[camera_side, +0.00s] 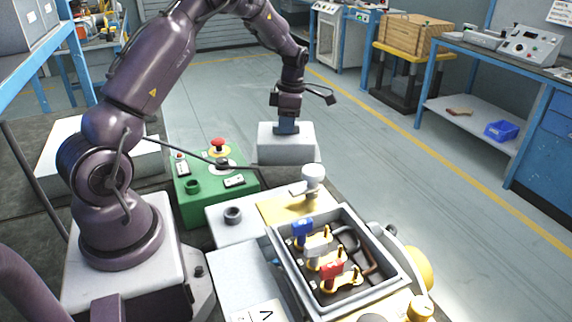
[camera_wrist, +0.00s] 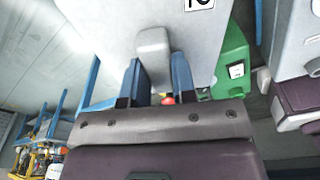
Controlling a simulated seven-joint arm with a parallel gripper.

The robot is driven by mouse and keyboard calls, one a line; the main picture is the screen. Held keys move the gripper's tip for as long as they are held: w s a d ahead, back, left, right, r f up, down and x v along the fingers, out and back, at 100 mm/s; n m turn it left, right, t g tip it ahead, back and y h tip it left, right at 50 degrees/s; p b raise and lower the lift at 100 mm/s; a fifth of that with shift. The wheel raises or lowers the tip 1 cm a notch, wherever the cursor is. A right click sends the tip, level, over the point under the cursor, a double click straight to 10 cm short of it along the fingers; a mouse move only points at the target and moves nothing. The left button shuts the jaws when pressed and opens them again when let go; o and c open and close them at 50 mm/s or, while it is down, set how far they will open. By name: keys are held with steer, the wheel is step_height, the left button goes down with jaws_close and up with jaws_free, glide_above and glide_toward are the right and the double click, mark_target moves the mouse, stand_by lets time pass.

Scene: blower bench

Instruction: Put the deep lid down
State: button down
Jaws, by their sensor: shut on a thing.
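The deep lid (camera_side: 286,147) is a light grey box-shaped cover held in the air beyond the bench in the side view. My gripper (camera_side: 287,127) is above it, shut on the lid's top. The two blue fingers of my gripper (camera_wrist: 154,75) close on the lid's raised grey handle (camera_wrist: 153,44). The open terminal box (camera_side: 392,290) on the bench shows blue, white and red connectors inside. The lid is apart from the box, up and left of it.
A green control box (camera_side: 205,203) with a red stop button (camera_side: 218,142) stands left of the lid. A white knob (camera_side: 313,180) rises behind the terminal box. A blue workbench (camera_side: 470,62) stands far right. Open floor lies beyond the lid.

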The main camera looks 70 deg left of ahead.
steer(key=shift+f, duration=3.9)
steer(key=shift+f, duration=0.1)
steer(key=c, duration=0.9)
jaws_free()
steer(key=r, duration=0.4)
steer(key=w+r, duration=0.1)
steer(key=r, duration=0.7)
steer(key=shift+w+d+r, duration=0.1)
steer(key=shift+w+d, duration=0.05)
steer(key=shift+d, duration=0.15)
